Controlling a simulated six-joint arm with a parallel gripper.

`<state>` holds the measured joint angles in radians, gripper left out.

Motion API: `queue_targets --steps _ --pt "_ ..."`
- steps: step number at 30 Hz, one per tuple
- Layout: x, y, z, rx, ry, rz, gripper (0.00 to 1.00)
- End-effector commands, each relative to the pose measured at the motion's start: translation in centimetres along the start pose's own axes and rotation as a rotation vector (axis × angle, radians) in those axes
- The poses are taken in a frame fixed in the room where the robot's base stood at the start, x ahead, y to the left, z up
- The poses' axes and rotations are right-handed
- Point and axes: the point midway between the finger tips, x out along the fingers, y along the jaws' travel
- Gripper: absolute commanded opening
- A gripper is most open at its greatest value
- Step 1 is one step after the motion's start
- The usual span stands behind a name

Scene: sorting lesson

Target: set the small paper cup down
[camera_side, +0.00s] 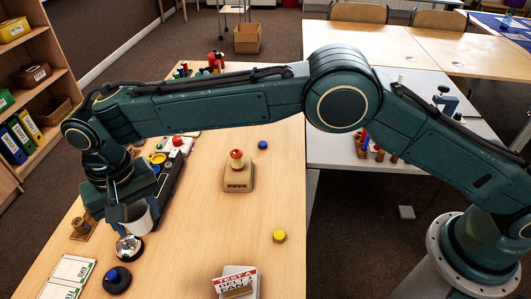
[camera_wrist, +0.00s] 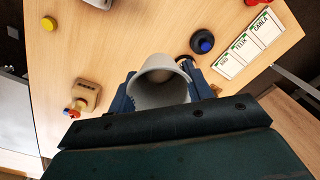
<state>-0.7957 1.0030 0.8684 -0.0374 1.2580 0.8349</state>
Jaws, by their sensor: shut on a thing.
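The small paper cup (camera_side: 140,219) is plain white. My gripper (camera_side: 134,214) is shut on it, with one dark finger on each side of the cup. In the wrist view the cup (camera_wrist: 160,88) sits between the fingers of my gripper (camera_wrist: 163,92), with its open mouth showing. The cup looks roughly upright, over the left part of the wooden table (camera_side: 195,245). A silver bell (camera_side: 129,247) stands just below it in the side view. I cannot tell how large the gap under the cup is.
A blue button on a black base (camera_side: 116,280) and white name cards (camera_side: 70,273) lie nearby. A dark tray (camera_side: 168,180) is behind my gripper.

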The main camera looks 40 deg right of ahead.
Motion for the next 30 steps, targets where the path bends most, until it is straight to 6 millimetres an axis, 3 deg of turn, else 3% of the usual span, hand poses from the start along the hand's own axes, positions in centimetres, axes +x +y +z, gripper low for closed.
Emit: queue_targets --steps 5,24,30 --pt "1.8 0.1 0.0 0.002 -0.002 0.002 0.29" --pt "13.5 0.3 0.0 0.003 -0.002 0.003 0.29" --pt "15.3 0.3 0.0 0.003 0.000 0.001 0.29"
